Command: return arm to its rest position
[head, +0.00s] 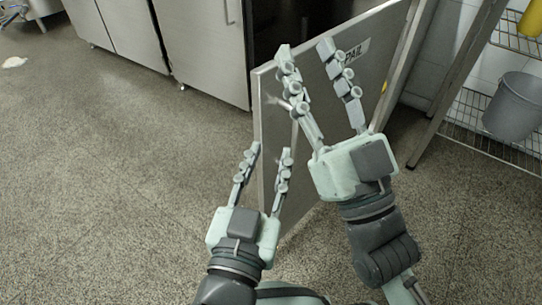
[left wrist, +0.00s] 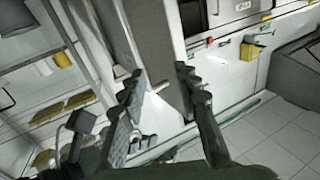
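My left gripper (head: 270,152) is open and empty, low in the middle of the head view. Its two fingers point up toward the steel cabinet door marked PAIL (head: 285,185). In the left wrist view its spread fingers (left wrist: 160,82) show with a grey panel beyond them and a short light bar near their tips. My right gripper (head: 305,48) is open, higher and to the right, with its fingers in front of the same door. A short bar shows beside its left finger. I cannot tell whether either gripper touches the door.
The door stands swung open beside a dark cabinet opening. Closed steel cabinets (head: 200,50) line the back left. A wire shelf (head: 470,125) with a grey bucket (head: 513,105) stands at the right.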

